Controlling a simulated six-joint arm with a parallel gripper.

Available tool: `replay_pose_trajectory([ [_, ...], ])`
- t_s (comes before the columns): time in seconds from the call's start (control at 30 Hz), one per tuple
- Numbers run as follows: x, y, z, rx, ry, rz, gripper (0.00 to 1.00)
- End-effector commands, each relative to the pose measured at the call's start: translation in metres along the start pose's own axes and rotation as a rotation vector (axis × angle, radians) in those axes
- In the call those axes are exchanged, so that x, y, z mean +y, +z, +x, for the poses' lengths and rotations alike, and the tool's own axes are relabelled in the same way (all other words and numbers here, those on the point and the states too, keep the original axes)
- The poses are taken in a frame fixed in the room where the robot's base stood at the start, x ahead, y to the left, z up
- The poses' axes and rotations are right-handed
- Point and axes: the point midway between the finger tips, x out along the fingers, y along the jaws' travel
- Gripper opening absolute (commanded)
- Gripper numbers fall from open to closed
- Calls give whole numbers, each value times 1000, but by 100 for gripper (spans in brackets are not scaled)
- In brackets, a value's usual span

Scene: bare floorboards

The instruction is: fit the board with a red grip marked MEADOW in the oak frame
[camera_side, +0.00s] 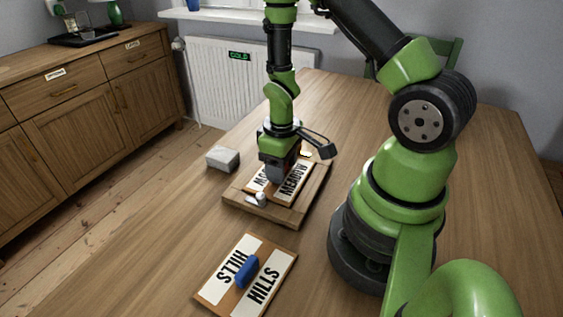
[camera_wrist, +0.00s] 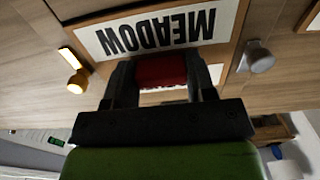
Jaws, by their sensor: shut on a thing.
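The MEADOW board (camera_side: 291,184) has white lettered strips on both sides of its red grip. My gripper (camera_wrist: 162,84) is shut on the red grip (camera_wrist: 160,69), with one dark finger on each side of it. In the side view my gripper (camera_side: 276,172) points down and hides the grip. The board is over the oak frame (camera_side: 265,211), roughly lined up with it. I cannot tell whether it lies down inside the rim or just above it. A pale knob (camera_side: 261,199) stands on the frame's near side, also seen in the wrist view (camera_wrist: 259,57).
A HILLS board (camera_side: 227,291) with a blue grip (camera_side: 247,271) lies on the table in front of the frame. A grey block (camera_side: 222,158) stands left of the frame. A small lit lamp (camera_wrist: 74,82) shows beside the board. The table's right side behind my base is clear.

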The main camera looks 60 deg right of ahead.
Motion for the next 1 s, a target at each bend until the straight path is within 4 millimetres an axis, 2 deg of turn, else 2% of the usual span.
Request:
replay_pose_trajectory([
  [0.53,0,0,6,0,0,-1,25],
  [0.57,0,0,6,0,0,-1,58],
  [0.67,0,0,6,0,0,-1,80],
  [1.0,0,0,2,1,0,0,80],
])
